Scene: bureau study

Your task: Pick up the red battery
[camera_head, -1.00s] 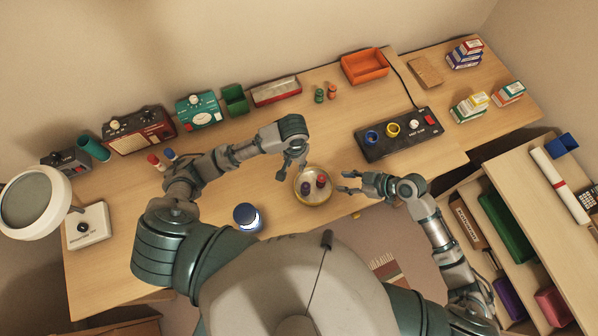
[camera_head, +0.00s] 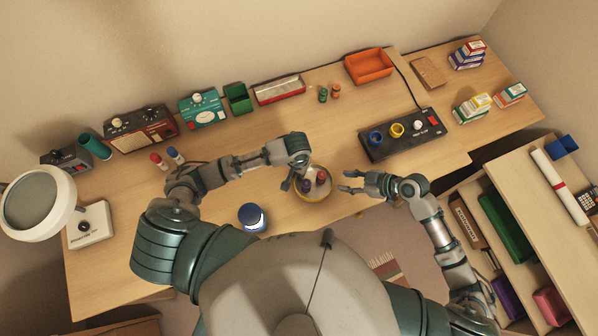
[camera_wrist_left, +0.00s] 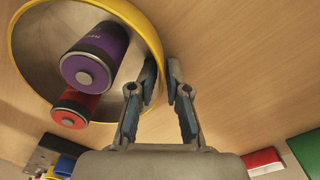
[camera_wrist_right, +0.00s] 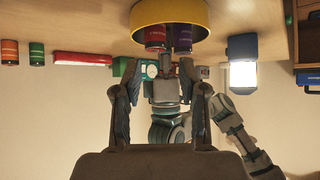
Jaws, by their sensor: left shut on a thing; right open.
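The red battery (camera_head: 321,176) stands in a round yellow-rimmed bowl (camera_head: 327,194) beside a purple battery (camera_head: 307,185). In the left wrist view the red battery (camera_wrist_left: 72,110) is partly hidden behind the purple battery (camera_wrist_left: 95,58). My left gripper (camera_head: 291,184) is at the bowl's left edge, one finger inside and one outside, shut on the rim (camera_wrist_left: 159,60); it is apart from both batteries. My right gripper (camera_head: 345,181) is open and empty, right of the bowl. The right wrist view shows the red battery (camera_wrist_right: 155,36) beyond its fingers.
A blue lantern (camera_head: 252,217) stands left of the bowl. A black panel with rings (camera_head: 400,145) lies to the right. Desk behind the bowl is clear.

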